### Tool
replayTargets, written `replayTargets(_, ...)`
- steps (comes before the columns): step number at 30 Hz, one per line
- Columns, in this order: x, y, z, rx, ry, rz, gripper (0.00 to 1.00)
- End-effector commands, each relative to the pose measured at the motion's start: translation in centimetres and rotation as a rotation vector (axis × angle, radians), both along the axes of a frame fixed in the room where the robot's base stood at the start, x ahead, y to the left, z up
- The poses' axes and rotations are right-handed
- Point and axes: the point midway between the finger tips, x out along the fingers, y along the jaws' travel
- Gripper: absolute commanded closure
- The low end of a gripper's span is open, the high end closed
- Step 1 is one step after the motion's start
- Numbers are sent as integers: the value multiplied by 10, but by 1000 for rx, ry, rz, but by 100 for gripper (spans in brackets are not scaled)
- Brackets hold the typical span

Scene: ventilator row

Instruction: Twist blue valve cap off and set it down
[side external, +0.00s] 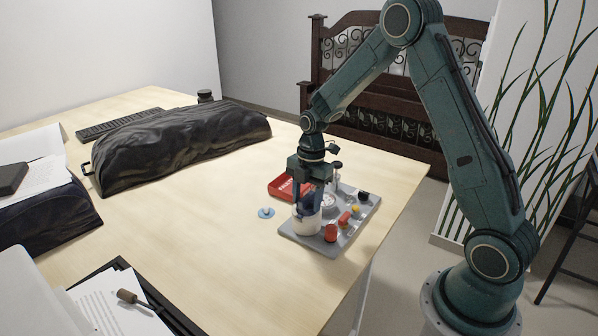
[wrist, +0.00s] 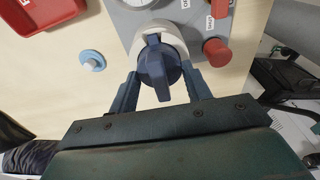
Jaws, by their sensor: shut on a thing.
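The dark blue valve cap (wrist: 160,70) has a raised ridge handle. It shows at the white round valve body (wrist: 170,30), and both also show in the side view, the cap (side external: 308,203) at the top of the white body (side external: 306,221). My gripper (wrist: 161,76) points down with one finger on each side of the cap and is shut on it. I cannot tell whether the cap is still threaded or slightly lifted. The body stands on the near left corner of a grey panel (side external: 325,245).
A red button (wrist: 216,52) and other small knobs stand right of the valve. A red tray (side external: 283,187) lies behind it. A light blue disc (side external: 266,213) lies on the table to the left. Bare table (side external: 200,230) lies further left. A black draped heap (side external: 185,145) lies behind.

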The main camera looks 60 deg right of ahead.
Motion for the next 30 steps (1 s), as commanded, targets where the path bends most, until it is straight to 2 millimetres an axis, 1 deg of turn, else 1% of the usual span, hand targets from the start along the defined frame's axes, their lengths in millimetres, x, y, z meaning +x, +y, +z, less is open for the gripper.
replayTargets(30, 1, 0, 22, 0, -2, 0, 70)
